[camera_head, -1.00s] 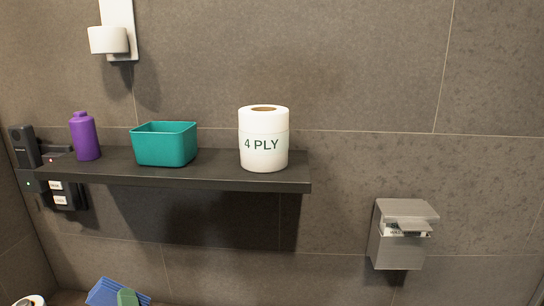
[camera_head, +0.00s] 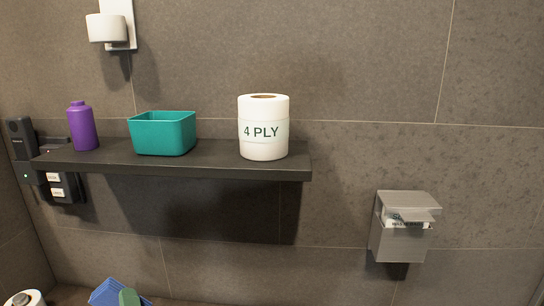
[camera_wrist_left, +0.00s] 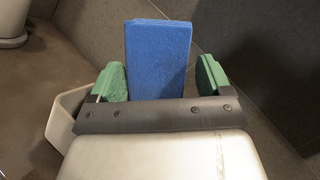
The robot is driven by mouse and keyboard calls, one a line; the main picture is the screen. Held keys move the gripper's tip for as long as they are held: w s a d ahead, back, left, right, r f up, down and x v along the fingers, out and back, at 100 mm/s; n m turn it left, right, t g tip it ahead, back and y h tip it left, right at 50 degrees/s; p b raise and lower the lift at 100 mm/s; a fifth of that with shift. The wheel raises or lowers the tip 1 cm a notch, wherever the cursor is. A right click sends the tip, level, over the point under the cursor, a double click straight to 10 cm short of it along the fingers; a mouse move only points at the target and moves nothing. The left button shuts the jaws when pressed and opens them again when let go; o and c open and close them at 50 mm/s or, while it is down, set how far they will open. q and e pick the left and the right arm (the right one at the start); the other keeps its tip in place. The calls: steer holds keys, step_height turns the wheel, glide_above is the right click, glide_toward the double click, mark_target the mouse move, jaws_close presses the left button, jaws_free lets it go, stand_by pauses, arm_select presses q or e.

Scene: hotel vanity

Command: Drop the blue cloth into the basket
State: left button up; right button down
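The blue cloth (camera_head: 106,291) is at the bottom left edge of the head view, partly cut off. The basket is a teal, open-topped box (camera_head: 160,137) on the dark wall shelf, above and to the right of the cloth. Its inner floor is hidden. My right gripper is not in view.
On the shelf (camera_head: 215,168), a purple bottle (camera_head: 82,127) stands left of the basket and a "4 PLY" paper roll (camera_head: 263,129) stands right of it. A grey dispenser (camera_head: 402,227) is on the wall at right. A white lamp (camera_head: 107,28) hangs above.

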arm_select(q)
steer(key=o, duration=0.3)
steer(key=shift+s, duration=0.1)
steer(key=b+v, duration=0.2)
steer(key=v, duration=0.8)
steer(key=shift+s+d+f, duration=0.15)
steer(key=shift+s+d, duration=0.05)
steer(key=shift+s, duration=0.05)
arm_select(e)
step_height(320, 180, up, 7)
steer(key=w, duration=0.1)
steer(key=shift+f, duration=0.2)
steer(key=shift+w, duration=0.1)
